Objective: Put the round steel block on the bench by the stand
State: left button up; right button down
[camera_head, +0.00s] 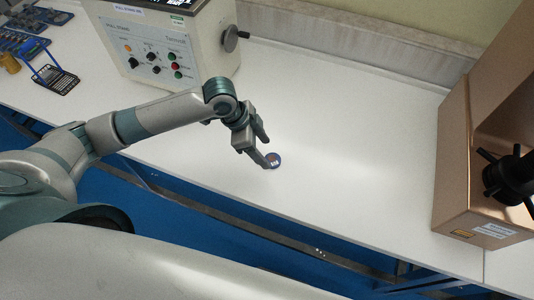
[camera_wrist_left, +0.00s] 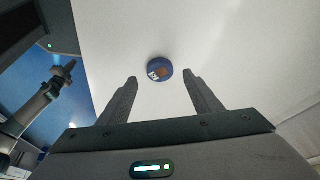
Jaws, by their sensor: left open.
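The round steel block (camera_head: 275,160) is a small dark disc with a blue side and a white label, and it lies on the white bench (camera_head: 350,150). My left gripper (camera_head: 266,152) is over the bench right at the block. In the left wrist view, the block (camera_wrist_left: 159,70) sits just beyond the tips of the two spread fingers (camera_wrist_left: 160,78), centred on the gap. The fingers are open, with nothing held between them. I cannot tell exactly how high they are above the bench.
A white machine (camera_head: 180,45) with knobs, buttons and a side crank stands at the back left. A large bronze-coloured machine (camera_head: 455,160) with a black spoked handwheel (camera_head: 512,175) stands at the right. Small tools and a rack (camera_head: 55,80) lie far left. The middle bench is clear.

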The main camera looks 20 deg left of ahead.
pick_arm(q)
jog(key=b+v, duration=0.1)
jog(key=v, duration=0.7)
dwell(0.4)
